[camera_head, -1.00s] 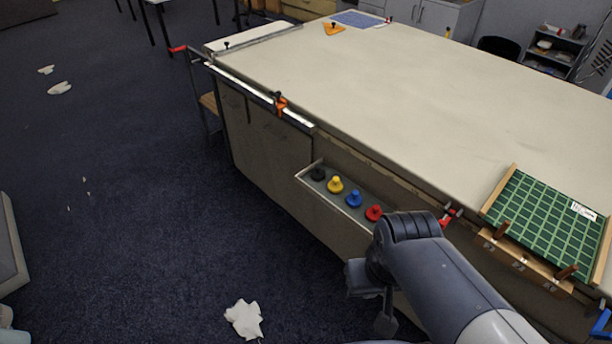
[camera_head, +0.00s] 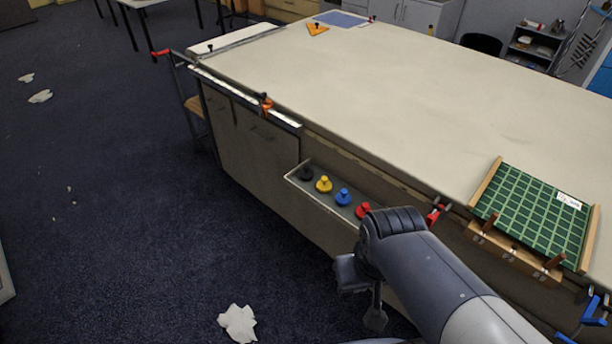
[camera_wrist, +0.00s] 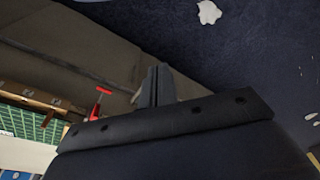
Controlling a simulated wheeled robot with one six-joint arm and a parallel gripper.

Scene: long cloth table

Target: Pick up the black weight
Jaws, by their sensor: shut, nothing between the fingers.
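The black weight (camera_head: 306,174) is a small knobbed piece at the far left end of a shelf tray (camera_head: 322,196) on the table's side. It stands in a row with a yellow weight (camera_head: 324,184), a blue weight (camera_head: 343,197) and a red weight (camera_head: 363,210). My gripper (camera_wrist: 157,84) is shut and empty in the wrist view, with its fingers together. In the head view my arm is to the right of and below the tray, well apart from the black weight. The wrist view does not show the weights.
The long cloth table (camera_head: 400,110) runs along the right. A green gridded board (camera_head: 535,215) lies near its edge. Red (camera_head: 438,212), orange (camera_head: 264,105) and blue (camera_head: 590,318) clamps stick out along the edge. The carpet (camera_head: 120,220) left of the table is mostly open, with white scraps (camera_head: 238,323).

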